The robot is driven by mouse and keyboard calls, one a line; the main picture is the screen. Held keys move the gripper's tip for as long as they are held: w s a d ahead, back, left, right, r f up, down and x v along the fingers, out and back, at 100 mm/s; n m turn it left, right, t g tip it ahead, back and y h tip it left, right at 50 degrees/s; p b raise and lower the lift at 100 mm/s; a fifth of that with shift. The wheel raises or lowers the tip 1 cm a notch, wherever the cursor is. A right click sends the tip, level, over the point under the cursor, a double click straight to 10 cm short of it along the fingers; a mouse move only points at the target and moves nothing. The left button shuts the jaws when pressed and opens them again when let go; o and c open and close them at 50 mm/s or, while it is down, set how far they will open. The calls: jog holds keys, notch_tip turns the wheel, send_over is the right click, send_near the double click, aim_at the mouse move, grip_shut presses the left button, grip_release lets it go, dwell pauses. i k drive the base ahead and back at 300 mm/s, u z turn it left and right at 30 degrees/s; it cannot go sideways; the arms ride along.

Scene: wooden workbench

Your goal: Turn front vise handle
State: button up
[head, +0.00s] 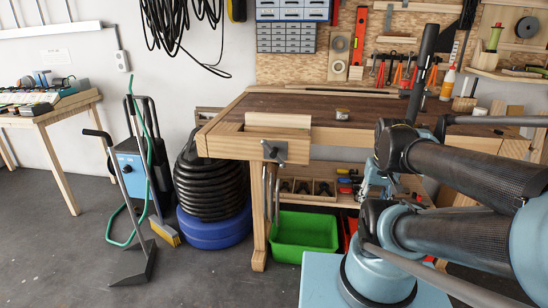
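The front vise (277,122) is a pale wooden jaw on the left front corner of the workbench. Its handle (274,150) is a dark grey metal piece on the front face, below the wooden jaw. Nothing of mine touches the handle. My arm fills the right side of the head view, with black and light blue links to the right of the vise and nearer to me. I cannot make out my gripper's fingers in this view.
The workbench (300,104) has a dark top with a small can (342,114) on it. A green crate (304,236) stands under it. Coiled black hose (210,180) on a blue base and a dustpan (133,264) stand left. The floor in front of the vise looks clear.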

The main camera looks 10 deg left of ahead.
aim_at(273, 152)
jog(key=u, duration=0.7)
jog(key=k, duration=2.2)
jog(key=z, duration=0.9)
jog(key=i, duration=1)
jog(key=u, duration=0.1)
